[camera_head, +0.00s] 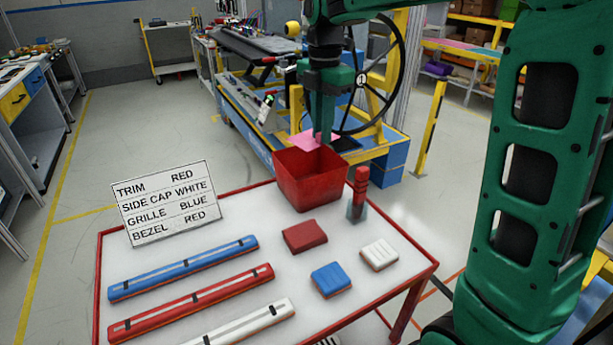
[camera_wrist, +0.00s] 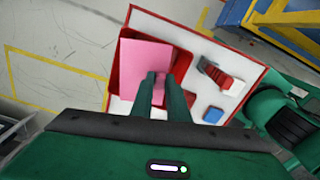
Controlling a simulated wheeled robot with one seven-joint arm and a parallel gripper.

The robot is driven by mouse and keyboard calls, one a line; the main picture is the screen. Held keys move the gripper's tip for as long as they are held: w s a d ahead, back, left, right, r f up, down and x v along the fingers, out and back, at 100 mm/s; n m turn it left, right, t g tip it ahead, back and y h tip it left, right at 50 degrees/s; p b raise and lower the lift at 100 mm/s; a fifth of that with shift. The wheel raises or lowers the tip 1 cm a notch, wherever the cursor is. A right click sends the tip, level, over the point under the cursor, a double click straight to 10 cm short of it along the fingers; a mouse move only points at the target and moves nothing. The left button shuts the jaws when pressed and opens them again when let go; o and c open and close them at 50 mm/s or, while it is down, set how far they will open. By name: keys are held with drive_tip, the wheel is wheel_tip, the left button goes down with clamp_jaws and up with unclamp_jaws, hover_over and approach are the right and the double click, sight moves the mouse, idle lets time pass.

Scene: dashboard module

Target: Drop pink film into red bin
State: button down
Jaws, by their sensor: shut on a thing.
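A thin pink film (camera_head: 304,141) hangs from my gripper (camera_head: 322,138) at the far side of the table. My gripper is shut on the film's edge. The red bin (camera_head: 312,186) stands at the table's far edge, directly below the fingers. In the wrist view the pink film (camera_wrist: 146,62) lies across the bin's opening, with the red bin (camera_wrist: 126,88) showing around it. The fingertips (camera_wrist: 163,76) are close together on the film. The film appears above the bin's rim, and most of the bin's inside is hidden.
The white table (camera_head: 240,262) has a red edge. It holds a label sign (camera_head: 168,203), blue, red and white bars, a red block (camera_head: 304,236), a blue block (camera_head: 330,279), a white block (camera_head: 379,254) and a red-topped marker (camera_head: 358,194) right of the bin.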

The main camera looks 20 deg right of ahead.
drive_tip(key=shift+f, duration=2.25)
drive_tip(key=c, duration=1.6)
unclamp_jaws()
drive_tip(key=shift+c, duration=0.2)
wheel_tip(320, 180, up, 11)
drive_tip(key=shift+d+f, duration=0.1)
drive_tip(key=shift+f, duration=0.05)
